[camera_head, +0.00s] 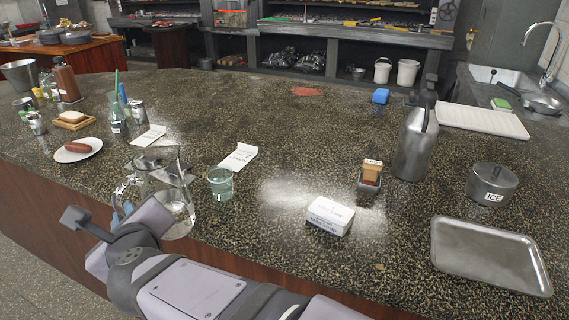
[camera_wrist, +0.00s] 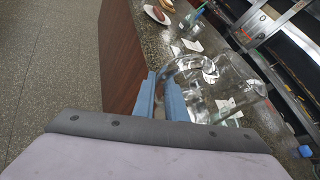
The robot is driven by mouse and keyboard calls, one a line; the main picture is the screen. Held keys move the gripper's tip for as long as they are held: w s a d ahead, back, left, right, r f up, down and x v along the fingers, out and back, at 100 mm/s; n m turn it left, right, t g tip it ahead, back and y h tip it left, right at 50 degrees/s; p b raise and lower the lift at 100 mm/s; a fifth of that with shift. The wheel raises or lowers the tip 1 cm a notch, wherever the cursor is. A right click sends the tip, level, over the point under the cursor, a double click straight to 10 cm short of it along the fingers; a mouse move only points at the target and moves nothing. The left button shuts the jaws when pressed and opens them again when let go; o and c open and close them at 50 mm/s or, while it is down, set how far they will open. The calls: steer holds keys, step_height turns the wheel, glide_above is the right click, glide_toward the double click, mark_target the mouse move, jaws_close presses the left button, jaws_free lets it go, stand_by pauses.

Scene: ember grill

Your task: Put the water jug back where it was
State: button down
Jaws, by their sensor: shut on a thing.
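The clear glass water jug (camera_head: 172,200) is upright at the counter's front edge, left of centre in the head view. In the wrist view the jug (camera_wrist: 228,82) is just beyond my fingers, its handle toward them. My gripper (camera_wrist: 161,97) has its blue fingers closed around the handle. In the head view my wrist mostly hides the fingers, with a bit of blue left of the jug. I cannot tell whether the jug's base touches the counter (camera_head: 270,260).
A glass of water (camera_head: 220,183) stands close right of the jug. Paper cards (camera_head: 239,157) lie behind it, and a plate with a sausage (camera_head: 78,150) is to the left. A white box (camera_head: 330,215), metal canister (camera_head: 416,140) and tray (camera_head: 488,255) are to the right.

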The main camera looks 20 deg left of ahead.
mark_target(136, 161)
steer(key=shift+m+t+h, duration=0.4)
steer(key=shift+t, duration=0.1)
steer(key=w+r+p, duration=0.1)
steer(key=w+r, duration=0.1)
steer(key=w+r+p, duration=0.1)
steer(key=w+r, duration=0.1)
steer(key=r, duration=0.1)
steer(key=w+r+p, duration=0.1)
steer(key=w+r, duration=0.1)
steer(key=shift+a+r+p, duration=0.1)
steer(key=shift+r+p, duration=0.3)
steer(key=w+d+m+t+h+p, duration=0.15)
steer(key=w+d+p, duration=0.4)
steer(key=w, duration=0.55)
steer(key=w+d+r+m+t+h+p, duration=0.15)
steer(key=w+d+p, duration=0.35)
steer(key=w, duration=0.5)
steer(key=w+d+m+t+h+p, duration=0.15)
steer(key=w+d+p, duration=0.35)
steer(key=w, duration=0.6)
steer(key=shift+g, duration=0.45)
steer(key=shift+a+f+p, duration=0.2)
steer(key=shift+f, duration=1.5)
steer(key=shift+a+f+p, duration=0.25)
steer(key=shift+f, duration=1.4)
steer(key=shift+a+f+p, duration=0.2)
steer(key=shift+f, duration=1.65)
